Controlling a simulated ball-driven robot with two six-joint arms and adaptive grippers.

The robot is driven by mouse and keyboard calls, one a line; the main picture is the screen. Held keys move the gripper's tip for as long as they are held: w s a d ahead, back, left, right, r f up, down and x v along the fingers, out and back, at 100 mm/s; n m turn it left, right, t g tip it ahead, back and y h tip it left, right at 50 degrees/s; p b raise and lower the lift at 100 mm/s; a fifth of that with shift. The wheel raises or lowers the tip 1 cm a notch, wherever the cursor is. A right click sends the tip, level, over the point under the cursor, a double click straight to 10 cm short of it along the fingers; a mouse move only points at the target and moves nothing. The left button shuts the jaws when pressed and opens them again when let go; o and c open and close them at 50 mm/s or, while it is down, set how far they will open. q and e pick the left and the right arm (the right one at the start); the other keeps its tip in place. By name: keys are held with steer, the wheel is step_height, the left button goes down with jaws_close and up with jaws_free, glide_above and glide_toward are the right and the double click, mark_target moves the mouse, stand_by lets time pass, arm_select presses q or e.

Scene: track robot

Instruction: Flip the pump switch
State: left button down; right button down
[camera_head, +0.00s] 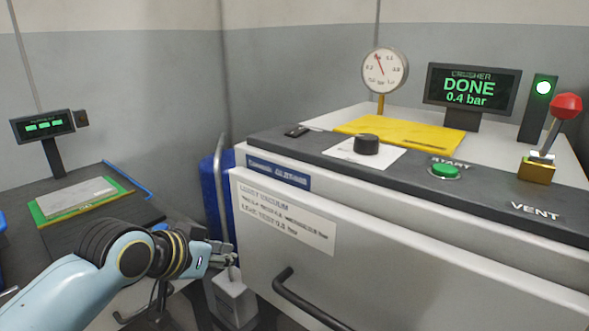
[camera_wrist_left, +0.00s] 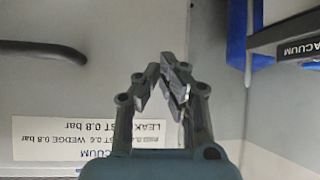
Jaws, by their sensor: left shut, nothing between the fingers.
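My left gripper (camera_head: 226,256) comes in from the left, low in front of the gap beside the white cabinet. A small black piece (camera_head: 297,131) lies on the cabinet's dark front ledge, well above the gripper. No label shows which part is the pump switch. My right gripper is not in view.
The white cabinet (camera_head: 385,270) has a dark drawer handle (camera_head: 305,300). On top are a gauge (camera_head: 385,70), a black knob (camera_head: 367,144), a green START button (camera_head: 446,171), a red-knobbed lever (camera_head: 566,106) and a DONE, 0.4 bar display (camera_head: 472,89). A blue cylinder (camera_head: 210,190) stands behind.

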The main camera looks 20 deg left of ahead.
arm_select(q)
steer(key=d+r, duration=0.1)
steer(key=r, duration=0.3)
steer(key=w+d+r+m+t+h, duration=0.1)
steer(key=r, duration=0.4)
steer(key=w+d+r+t, duration=0.1)
steer(key=r, duration=0.4)
steer(key=shift+w+r+h, duration=0.2)
steer(key=shift+r+h, duration=0.05)
steer(key=shift+h, duration=0.15)
steer(key=w+d+r+m+t+h, duration=0.1)
steer(key=w+r+t+h, duration=0.1)
steer(key=r, duration=1.1)
steer(key=shift+w+m+t, duration=0.3)
steer(key=shift+w+t, duration=0.5)
steer(key=shift+w, duration=0.35)
steer(key=shift+d, duration=0.1)
